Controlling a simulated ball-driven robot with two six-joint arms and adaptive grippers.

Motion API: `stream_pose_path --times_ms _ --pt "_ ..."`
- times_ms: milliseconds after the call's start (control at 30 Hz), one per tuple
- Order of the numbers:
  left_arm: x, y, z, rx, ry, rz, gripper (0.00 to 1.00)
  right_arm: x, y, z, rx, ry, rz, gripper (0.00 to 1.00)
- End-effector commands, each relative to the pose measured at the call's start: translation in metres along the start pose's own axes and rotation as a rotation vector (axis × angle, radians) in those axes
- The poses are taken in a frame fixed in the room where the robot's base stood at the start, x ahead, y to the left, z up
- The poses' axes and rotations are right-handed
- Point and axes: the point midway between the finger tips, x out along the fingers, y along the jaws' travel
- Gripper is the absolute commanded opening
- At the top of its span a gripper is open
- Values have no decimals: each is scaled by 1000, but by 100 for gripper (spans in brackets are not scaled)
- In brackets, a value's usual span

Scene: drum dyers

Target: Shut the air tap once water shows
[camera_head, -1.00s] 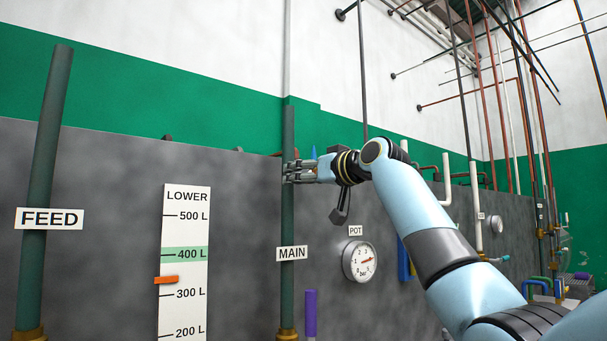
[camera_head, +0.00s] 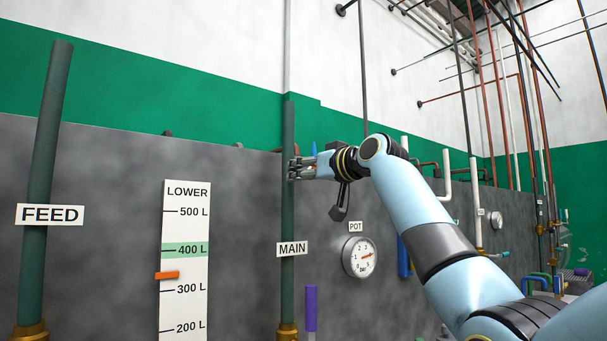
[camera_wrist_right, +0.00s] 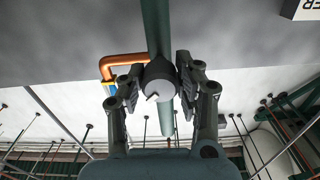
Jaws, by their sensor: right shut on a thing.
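My right gripper (camera_head: 297,168) is at the upper part of the green MAIN pipe (camera_head: 288,215) in the head view. In the right wrist view its two fingers (camera_wrist_right: 160,88) are closed from both sides on a grey round knob (camera_wrist_right: 158,78), which I take for the air tap. The knob is in front of the green pipe. A copper bent pipe (camera_wrist_right: 118,62) with a blue and yellow piece is beside it. In the head view the gripper hides the knob. I cannot make out any water. My left gripper is not in view.
A LOWER level scale (camera_head: 186,225) has its orange pointer (camera_head: 167,275) between 300 and 400 L. A POT dial (camera_head: 360,257) and a purple handle (camera_head: 311,308) are right of the MAIN pipe. The FEED pipe (camera_head: 36,260) stands at far left.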

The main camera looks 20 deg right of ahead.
Motion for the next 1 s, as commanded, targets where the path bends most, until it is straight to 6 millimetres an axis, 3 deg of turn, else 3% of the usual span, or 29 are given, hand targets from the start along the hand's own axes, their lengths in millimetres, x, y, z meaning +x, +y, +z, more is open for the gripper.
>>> stream_pose_path --times_ms 1000 --pt "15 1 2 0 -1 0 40 0 1 0 -738 1 0 1"
